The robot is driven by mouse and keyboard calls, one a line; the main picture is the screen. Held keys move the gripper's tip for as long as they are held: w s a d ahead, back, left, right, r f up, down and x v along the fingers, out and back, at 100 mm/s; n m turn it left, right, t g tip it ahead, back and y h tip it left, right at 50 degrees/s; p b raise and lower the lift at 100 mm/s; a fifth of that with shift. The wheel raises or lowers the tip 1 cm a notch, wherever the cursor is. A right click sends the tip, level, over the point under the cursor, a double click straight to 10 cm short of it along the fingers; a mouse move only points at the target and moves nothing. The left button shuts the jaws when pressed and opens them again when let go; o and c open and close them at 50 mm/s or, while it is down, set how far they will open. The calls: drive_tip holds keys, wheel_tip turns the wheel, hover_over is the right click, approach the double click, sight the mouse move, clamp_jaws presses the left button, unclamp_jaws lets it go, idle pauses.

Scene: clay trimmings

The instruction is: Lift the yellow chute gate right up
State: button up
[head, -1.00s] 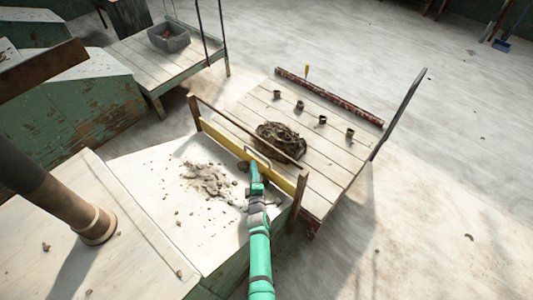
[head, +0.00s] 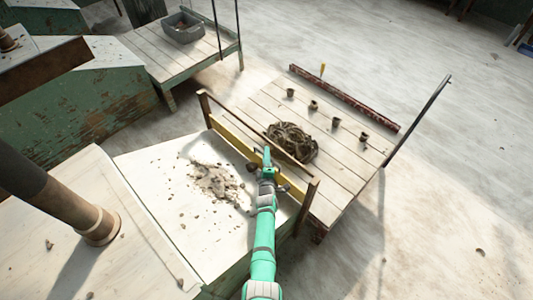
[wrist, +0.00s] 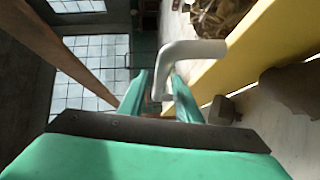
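The yellow chute gate (head: 235,139) is a long board low between two wooden posts, across the end of the pale chute top. It also fills the right of the wrist view (wrist: 245,62). Its pale grey bent handle (wrist: 190,50) sticks out from the board. My gripper (head: 267,157) is at the gate's middle. In the wrist view, its teal fingers (wrist: 160,76) stand apart on either side of the handle's outer bar. A small gap seems to show by the left finger. The handle's lower end is partly hidden by the fingers.
A brown clay heap (head: 291,142) lies on a slatted cart (head: 345,175) beyond the gate, with several small pots. A wooden crossbar (head: 245,127) joins the posts above the gate. Clay scraps (head: 217,182) litter the chute top. A thick pipe (head: 98,225) stands at left.

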drive_tip(key=shift+w, duration=0.1)
clamp_jaws()
drive_tip(key=shift+d+r, duration=0.1)
drive_tip(key=shift+r, duration=2.1)
unclamp_jaws()
